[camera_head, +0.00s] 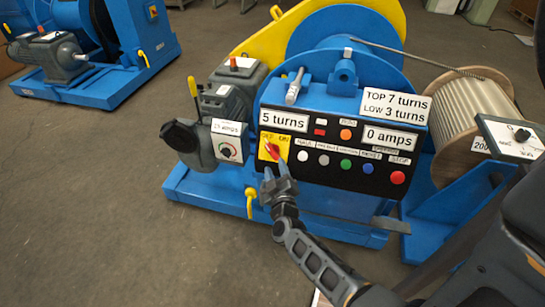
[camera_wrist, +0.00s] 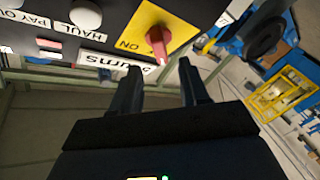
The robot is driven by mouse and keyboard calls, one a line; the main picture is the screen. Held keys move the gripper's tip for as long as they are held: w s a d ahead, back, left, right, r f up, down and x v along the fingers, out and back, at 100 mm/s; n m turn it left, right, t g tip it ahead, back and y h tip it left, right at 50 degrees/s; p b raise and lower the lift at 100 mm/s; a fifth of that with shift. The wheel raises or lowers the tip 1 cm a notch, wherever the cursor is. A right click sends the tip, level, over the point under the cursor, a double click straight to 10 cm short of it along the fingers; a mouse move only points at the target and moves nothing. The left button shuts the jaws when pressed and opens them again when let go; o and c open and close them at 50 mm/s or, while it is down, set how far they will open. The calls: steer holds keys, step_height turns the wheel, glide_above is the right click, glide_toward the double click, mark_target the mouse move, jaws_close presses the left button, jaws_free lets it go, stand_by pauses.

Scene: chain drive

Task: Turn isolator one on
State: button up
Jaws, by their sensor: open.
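A red rotary handle (camera_head: 272,150) sits on a yellow plate (camera_head: 262,154) marked OFF and ON, at the left end of a black control panel. In the wrist view the red handle (camera_wrist: 157,42) stands out from the yellow plate (camera_wrist: 178,24), just beyond my fingertips. No isolator number is readable on it. I cannot tell which word the handle is set to. My gripper (camera_head: 276,171) is open and empty, just below the handle in the head view. In the wrist view my gripper (camera_wrist: 159,66) has its fingers apart, with the handle's tip near the gap. Contact is not clear.
Several buttons, including a red one (camera_head: 397,177), line the panel right of the handle. A motor with a dial (camera_head: 227,152) stands left. A rope drum (camera_head: 468,110) stands right. A second blue machine (camera_head: 95,85) is far left. Floor in front is clear.

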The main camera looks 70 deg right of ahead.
mark_target(272, 154)
steer(key=shift+x, duration=3.15)
steer(key=shift+a+r, duration=0.1)
steer(key=shift+c, duration=0.4)
jaws_close()
